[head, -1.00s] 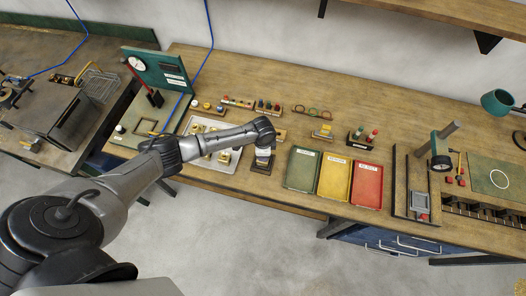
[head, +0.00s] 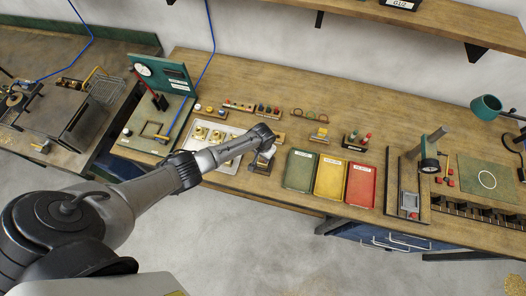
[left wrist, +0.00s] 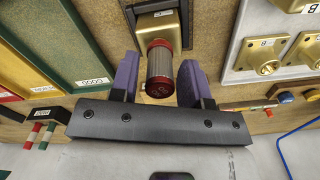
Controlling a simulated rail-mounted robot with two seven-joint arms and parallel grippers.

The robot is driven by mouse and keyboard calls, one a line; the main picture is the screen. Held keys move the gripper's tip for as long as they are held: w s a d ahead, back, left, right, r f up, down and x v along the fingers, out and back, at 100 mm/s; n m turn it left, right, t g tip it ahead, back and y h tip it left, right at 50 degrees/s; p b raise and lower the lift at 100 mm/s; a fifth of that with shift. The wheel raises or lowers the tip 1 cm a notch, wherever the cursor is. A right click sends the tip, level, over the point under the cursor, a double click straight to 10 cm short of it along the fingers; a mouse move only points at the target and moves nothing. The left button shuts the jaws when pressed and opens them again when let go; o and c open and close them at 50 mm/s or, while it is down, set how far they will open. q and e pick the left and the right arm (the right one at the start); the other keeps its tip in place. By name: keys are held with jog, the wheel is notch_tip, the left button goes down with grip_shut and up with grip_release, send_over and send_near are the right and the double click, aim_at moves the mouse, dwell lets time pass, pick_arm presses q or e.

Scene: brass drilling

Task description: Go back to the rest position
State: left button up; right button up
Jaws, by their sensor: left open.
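My left gripper (head: 265,156) is over the front part of the bench, just left of the green tray. In the left wrist view, its two purple fingers (left wrist: 158,68) are spread apart. A knurled cylinder with red bands (left wrist: 160,70) shows between them, with a gap on each side. I cannot tell how far the fingertips are above the bench. My right gripper is not in view.
Green (head: 300,169), yellow (head: 331,178) and red (head: 361,186) trays lie right of my left gripper. A grey tray with brass plates (head: 235,165) lies to its left. A green gauge stand (head: 172,78) rises at the bench's left end. A shelf (head: 440,22) overhangs the back.

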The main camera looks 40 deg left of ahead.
pick_arm(q)
jog(key=shift+n, duration=1)
jog(key=shift+c, duration=0.4)
jog(key=c, duration=0.6)
jog(key=m, duration=0.6)
jog(key=shift+a+f, duration=0.1)
jog(key=m+b, duration=0.1)
jog(key=m, duration=0.3)
jog(key=shift+m+b, duration=0.3)
jog(key=shift+m, duration=1.1)
jog(key=o, duration=0.7)
